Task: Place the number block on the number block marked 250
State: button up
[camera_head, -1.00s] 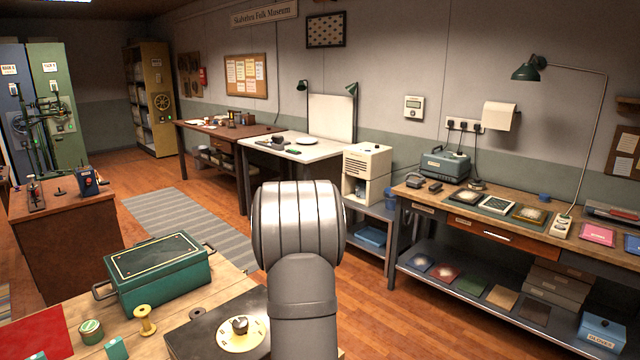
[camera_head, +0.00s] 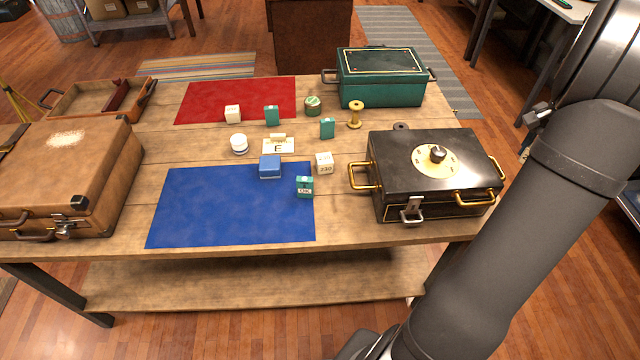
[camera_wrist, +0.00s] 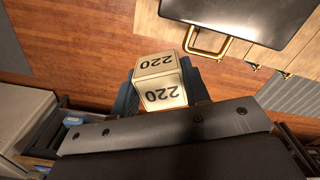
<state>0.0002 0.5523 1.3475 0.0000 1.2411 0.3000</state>
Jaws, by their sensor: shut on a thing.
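In the wrist view my gripper (camera_wrist: 163,84) is shut on a cream number block (camera_wrist: 164,94). Two of its faces show "220", upside down in the picture. The held block is above the wooden floor, beside the table edge. In the head view my arm runs along the right side, and I cannot make out the gripper's fingers there. A cream number block (camera_head: 324,163) stands on the table, left of the black box; its number is small and I cannot read it for certain. Another cream block (camera_head: 232,114) stands on the red mat's front edge, its marking unreadable.
The black box (camera_head: 390,190) with brass handles stands at the table's right, also in the wrist view (camera_wrist: 236,14). Close around the cream block are a teal block (camera_head: 305,187), a blue box (camera_head: 270,167) and an "E" card (camera_head: 278,148). The blue mat (camera_head: 220,210) is largely clear.

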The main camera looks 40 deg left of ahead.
jog(key=r, duration=0.3)
jog(key=a+r, duration=0.1)
jog(key=r, duration=0.1)
jog(key=shift+s, duration=0.1)
jog(key=s+a+n, duration=0.2)
jog(key=s+a, duration=0.2)
jog(key=a, duration=0.5)
jog(key=s+a+n, duration=0.2)
jog(key=s+a, duration=0.2)
jog(key=a, duration=0.4)
jog(key=s+a+n, duration=0.2)
jog(key=s+a, duration=0.2)
jog(key=a, duration=0.5)
jog(key=s+a+n, duration=0.3)
jog(key=s+a, duration=0.5)
jog(key=s, duration=0.4)
jog(key=s+a+n, duration=0.3)
jog(key=s+a, duration=0.4)
jog(key=s, duration=0.4)
notch_tip(320, 180, down, 13)
jog(key=s+a+f, duration=0.4)
jog(key=s+a, duration=0.1)
jog(key=s+a+f, duration=0.2)
jog(key=a, duration=0.1)
jog(key=shift+s+a+f, duration=0.15)
jog(key=shift+f, duration=0.25)
jog(key=shift+s+a+f, duration=0.25)
jog(key=shift+f, duration=1.9)
